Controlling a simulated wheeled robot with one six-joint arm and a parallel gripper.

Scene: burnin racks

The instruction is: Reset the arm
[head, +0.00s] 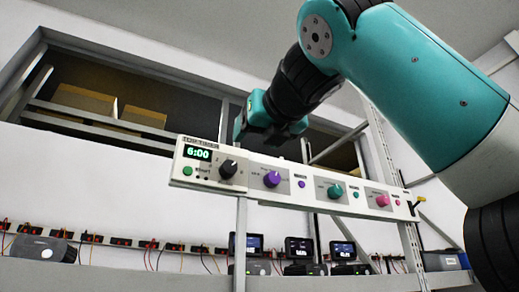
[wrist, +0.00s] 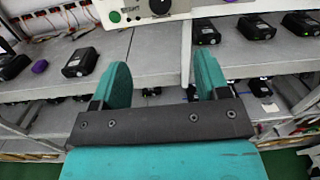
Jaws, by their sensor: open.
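My gripper (wrist: 157,88) shows in the wrist view with its two teal fingers spread apart and nothing between them. In the head view my teal arm reaches in from the right, and its wrist end hangs in front of and above the control panel; the fingers cannot be made out there. The long white control panel (head: 260,193) carries a green display reading 6:00, a black knob (head: 228,168), a purple knob (head: 272,179), a teal knob (head: 335,191) and a pink knob (head: 382,200). The panel's lower edge also shows at the top of the wrist view (wrist: 200,10).
Small screens (head: 299,249) and wiring line the rack in the head view. Boxes (head: 84,99) sit on an upper shelf. A metal upright (wrist: 186,50) stands beyond the fingers.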

